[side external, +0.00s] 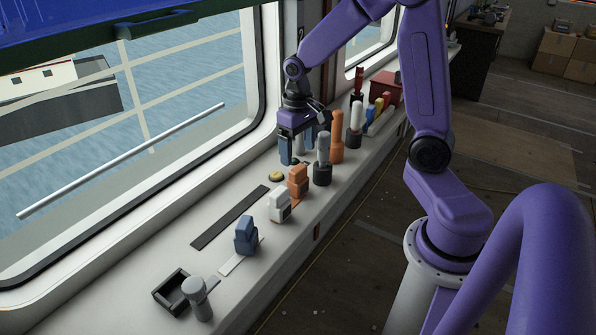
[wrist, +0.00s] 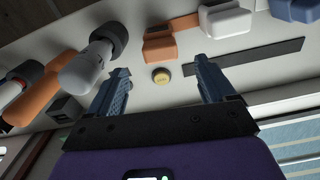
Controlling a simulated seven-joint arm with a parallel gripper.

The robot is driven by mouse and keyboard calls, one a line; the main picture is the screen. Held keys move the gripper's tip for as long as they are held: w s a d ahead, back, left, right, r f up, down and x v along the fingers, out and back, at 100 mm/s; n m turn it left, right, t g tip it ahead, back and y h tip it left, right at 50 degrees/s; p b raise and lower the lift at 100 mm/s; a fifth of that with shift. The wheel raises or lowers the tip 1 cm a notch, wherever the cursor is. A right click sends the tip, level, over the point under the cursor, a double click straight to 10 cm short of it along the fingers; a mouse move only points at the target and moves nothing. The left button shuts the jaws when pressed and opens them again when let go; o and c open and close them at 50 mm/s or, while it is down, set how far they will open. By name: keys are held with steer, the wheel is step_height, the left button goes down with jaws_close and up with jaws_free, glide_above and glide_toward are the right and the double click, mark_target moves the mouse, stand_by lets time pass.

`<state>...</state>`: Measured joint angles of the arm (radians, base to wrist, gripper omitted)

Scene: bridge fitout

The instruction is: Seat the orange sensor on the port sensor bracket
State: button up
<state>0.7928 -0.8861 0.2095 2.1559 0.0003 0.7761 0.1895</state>
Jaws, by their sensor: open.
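The orange sensor (side external: 298,182) stands upright on the white ledge, beside a white block-shaped unit. In the wrist view it is the orange block (wrist: 168,43) at upper middle, ahead of the fingertips. My gripper (side external: 298,152) is over the ledge beyond the orange sensor, fingers pointing down. In the wrist view my gripper (wrist: 161,80) has its two blue fingers wide apart with nothing held, and a yellow disc (wrist: 161,75) shows between the fingertips. I cannot tell which part is the port sensor bracket; an open dark square frame (side external: 171,291) stands at the near end.
A white unit (side external: 280,206) and a blue unit (side external: 246,236) stand nearer the camera. A dark strip (side external: 230,217) lies along the window side. A grey-topped cylinder (side external: 322,161) and an orange cylinder (side external: 337,137) stand close to my gripper. A red box (side external: 386,88) is farther back.

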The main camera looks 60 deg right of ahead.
mark_target(301, 169)
steer(key=shift+f, duration=3.7)
steer(key=c, duration=1.2)
steer(key=shift+r, duration=3.5)
steer(key=shift+c, duration=0.2)
steer(key=shift+n, duration=0.6)
steer(key=shift+s+d+f, duration=0.1)
steer(key=shift+s+f, duration=0.05)
steer(key=shift+f, duration=1.2)
steer(key=shift+s+f, duration=0.15)
steer(key=shift+f, duration=1.2)
